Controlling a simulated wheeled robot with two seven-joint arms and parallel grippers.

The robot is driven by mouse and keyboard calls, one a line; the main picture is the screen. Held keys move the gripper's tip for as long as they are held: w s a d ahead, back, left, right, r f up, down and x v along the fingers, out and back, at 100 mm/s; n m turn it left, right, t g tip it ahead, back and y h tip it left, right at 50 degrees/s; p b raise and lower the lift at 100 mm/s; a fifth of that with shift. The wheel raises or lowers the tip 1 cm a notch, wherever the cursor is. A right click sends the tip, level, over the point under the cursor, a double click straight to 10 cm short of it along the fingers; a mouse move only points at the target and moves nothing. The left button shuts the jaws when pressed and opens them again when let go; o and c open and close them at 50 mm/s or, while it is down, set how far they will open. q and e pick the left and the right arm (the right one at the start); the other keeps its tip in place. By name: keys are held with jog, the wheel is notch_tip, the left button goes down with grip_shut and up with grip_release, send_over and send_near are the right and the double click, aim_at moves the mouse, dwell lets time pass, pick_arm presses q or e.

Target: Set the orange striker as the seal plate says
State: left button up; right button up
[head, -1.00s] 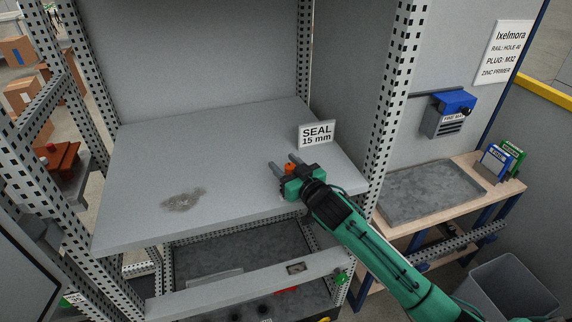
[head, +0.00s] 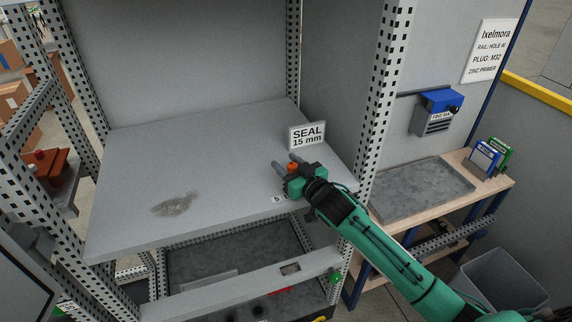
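The seal plate (head: 307,135) stands at the back right of the grey shelf and reads "SEAL 15 mm". The orange striker (head: 292,167) shows as a small orange patch between the fingers of my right gripper (head: 287,165). That gripper appears shut on it, and the gripper body hides most of it. A small white scale (head: 277,198) with the digit 5 shows beside the gripper; its other marks are hidden. My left gripper is not in view.
On the right, a bench with a grey mat (head: 420,188) and small boxes (head: 484,157) stands beyond the post.

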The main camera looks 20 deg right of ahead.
jog(key=shift+s, duration=0.1)
jog(key=shift+s+d+f, duration=0.1)
jog(key=shift+s+f, duration=0.05)
jog(key=shift+s, duration=0.1)
jog(key=b+v, duration=0.3)
jog(key=v, duration=1)
jog(key=shift+b, duration=0.3)
